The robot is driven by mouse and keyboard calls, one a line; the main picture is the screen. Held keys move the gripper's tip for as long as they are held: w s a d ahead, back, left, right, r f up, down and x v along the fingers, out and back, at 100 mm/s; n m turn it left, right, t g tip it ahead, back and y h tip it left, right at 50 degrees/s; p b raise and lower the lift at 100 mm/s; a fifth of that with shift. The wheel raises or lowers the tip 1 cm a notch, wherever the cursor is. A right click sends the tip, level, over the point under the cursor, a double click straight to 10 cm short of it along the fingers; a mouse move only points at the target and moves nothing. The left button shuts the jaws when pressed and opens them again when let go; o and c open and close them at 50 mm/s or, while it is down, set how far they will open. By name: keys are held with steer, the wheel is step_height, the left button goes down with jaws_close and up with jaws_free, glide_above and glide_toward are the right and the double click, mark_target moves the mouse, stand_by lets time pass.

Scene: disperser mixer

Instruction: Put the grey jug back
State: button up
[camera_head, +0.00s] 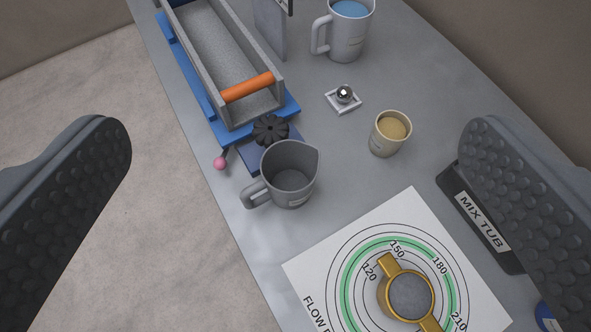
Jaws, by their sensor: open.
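The grey jug (289,178) stands upright on the grey bench, near its left edge, with its handle pointing left and its spout to the upper right. It looks empty inside. A second, lighter jug (345,33) holding blue liquid stands at the back. My gripper (305,160) is open, with one finger at each side of the view. The grey jug lies between the fingers in the picture, and neither finger touches it.
A dark blue plate (256,160) with a black knob is right behind the jug. A blue-based trough (222,70) is further back. A cup of tan powder (390,133), a flow chart sheet (320,262) with a brass ring, and a MIX TUB tray (470,215) are nearby.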

steer(key=s+a+r+t, duration=0.2)
steer(key=s+r, duration=0.8)
steer(key=r, duration=0.3)
steer(key=shift+r+m+t+h, duration=0.25)
steer(key=shift+m+t+h, duration=0.05)
steer(key=shift+m, duration=0.1)
